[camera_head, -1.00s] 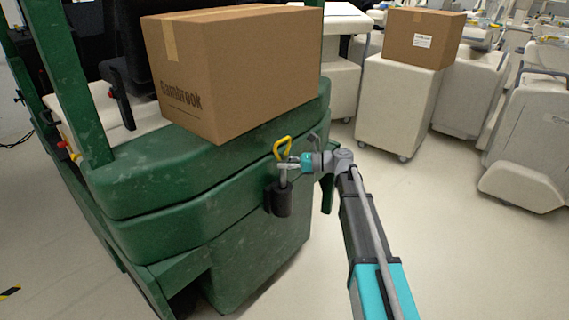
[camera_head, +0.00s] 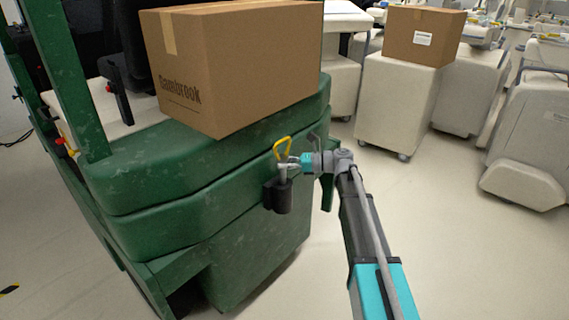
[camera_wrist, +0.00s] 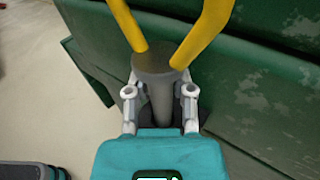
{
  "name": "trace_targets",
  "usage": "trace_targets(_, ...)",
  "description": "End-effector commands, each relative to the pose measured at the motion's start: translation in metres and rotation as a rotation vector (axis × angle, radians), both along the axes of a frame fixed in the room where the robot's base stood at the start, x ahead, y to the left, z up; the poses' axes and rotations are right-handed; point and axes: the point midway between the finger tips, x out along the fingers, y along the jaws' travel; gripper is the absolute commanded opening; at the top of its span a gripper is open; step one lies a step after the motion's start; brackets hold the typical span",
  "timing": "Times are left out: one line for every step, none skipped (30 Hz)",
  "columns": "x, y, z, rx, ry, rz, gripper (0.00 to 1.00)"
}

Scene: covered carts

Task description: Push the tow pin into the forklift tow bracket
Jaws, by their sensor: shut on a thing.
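The tow pin has a yellow loop handle (camera_head: 283,149) and a grey shaft (camera_head: 283,173). It stands about upright, its lower end inside the dark tow bracket (camera_head: 281,197) on the green forklift's (camera_head: 170,185) rear. A length of shaft shows above the bracket's rim; how deep the tip sits is hidden. My gripper (camera_head: 289,163) reaches in from the right and is shut on the pin just below the loop. In the wrist view its fingers (camera_wrist: 160,100) flank the grey shaft under the collar (camera_wrist: 157,64), and the yellow handle (camera_wrist: 205,35) rises above. The bracket is mostly hidden there.
A large cardboard box (camera_head: 235,75) sits on the forklift just above the bracket. Covered carts (camera_head: 395,108) stand at the right, one bearing a smaller box (camera_head: 422,37). The floor (camera_head: 460,250) at the lower right is clear.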

Motion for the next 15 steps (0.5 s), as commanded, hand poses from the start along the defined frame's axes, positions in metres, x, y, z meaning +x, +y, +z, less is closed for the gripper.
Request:
trace_targets(0.0, 0.0, -0.0012, 0.002, 0.0, 0.0, 0.0)
trace_targets(0.0, 0.0001, -0.0017, 0.002, 0.0, 0.0, 0.0)
trace_targets(0.0, 0.0, -0.0024, 0.002, 0.0, 0.0, 0.0)
trace_targets(0.0, 0.0001, -0.0029, 0.002, 0.0, 0.0, 0.0)
trace_targets(0.0, 0.0, -0.0034, 0.002, 0.0, 0.0, 0.0)
trace_targets(0.0, 0.0001, -0.004, 0.002, 0.0, 0.0, 0.0)
trace_targets(0.0, 0.0, -0.0045, 0.002, 0.0, 0.0, 0.0)
trace_targets(0.0, 0.0001, -0.005, 0.002, 0.0, 0.0, 0.0)
trace_targets(0.0, 0.0001, -0.0057, 0.002, 0.0, 0.0, 0.0)
trace_targets(0.0, 0.0, -0.0062, 0.002, 0.0, 0.0, 0.0)
trace_targets(0.0, 0.0, -0.0067, 0.002, 0.0, 0.0, 0.0)
trace_targets(0.0, 0.0, -0.0073, 0.002, 0.0, 0.0, 0.0)
trace_targets(0.0, 0.0, -0.0078, 0.002, 0.0, 0.0, 0.0)
trace_targets(0.0, 0.0, -0.0083, 0.002, 0.0, 0.0, 0.0)
trace_targets(0.0, 0.0, -0.009, 0.002, 0.0, 0.0, 0.0)
